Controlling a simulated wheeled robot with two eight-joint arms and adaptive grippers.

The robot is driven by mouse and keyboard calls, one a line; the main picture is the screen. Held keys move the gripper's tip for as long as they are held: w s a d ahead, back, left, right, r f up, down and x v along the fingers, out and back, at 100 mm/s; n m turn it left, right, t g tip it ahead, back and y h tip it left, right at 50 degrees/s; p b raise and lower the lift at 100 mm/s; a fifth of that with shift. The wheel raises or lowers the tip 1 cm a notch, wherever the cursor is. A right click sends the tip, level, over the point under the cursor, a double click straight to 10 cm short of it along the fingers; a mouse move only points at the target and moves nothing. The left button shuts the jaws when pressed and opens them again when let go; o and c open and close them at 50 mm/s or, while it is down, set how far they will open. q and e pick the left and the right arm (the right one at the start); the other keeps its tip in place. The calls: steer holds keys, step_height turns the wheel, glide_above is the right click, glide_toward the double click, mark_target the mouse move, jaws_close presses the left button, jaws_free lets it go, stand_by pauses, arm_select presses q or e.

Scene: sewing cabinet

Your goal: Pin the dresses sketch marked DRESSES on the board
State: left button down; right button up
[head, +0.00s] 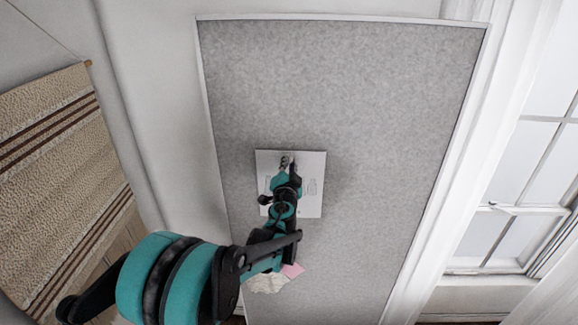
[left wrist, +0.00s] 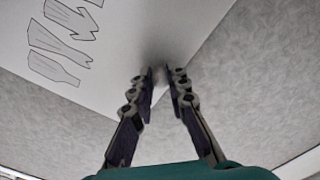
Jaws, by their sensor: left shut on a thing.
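A white sheet with line drawings of garments (head: 311,172) lies against or just in front of the grey board (head: 380,100), left of its middle. Its marking is not readable, so I cannot confirm DRESSES. My left gripper (head: 287,164) covers the middle of the sheet in the head view. In the left wrist view, the drawn outlines on the sheet (left wrist: 60,42) are at the upper left. The left fingertips (left wrist: 160,74) are close together at the sheet's edge near a corner, shut on the sheet. I cannot tell whether the sheet touches the board. My right gripper is out of view.
A pink slip (head: 292,271) and a pale crumpled-looking piece (head: 268,284) show low on the board, partly behind my arm. A striped woven hanging (head: 55,150) is at left, a window (head: 520,190) at right. The board's upper part is bare.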

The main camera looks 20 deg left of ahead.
arm_select(q)
steer(key=shift+w, duration=0.3)
stand_by(0.7)
steer(key=c, duration=1.4)
jaws_free()
steer(key=shift+s, duration=0.1)
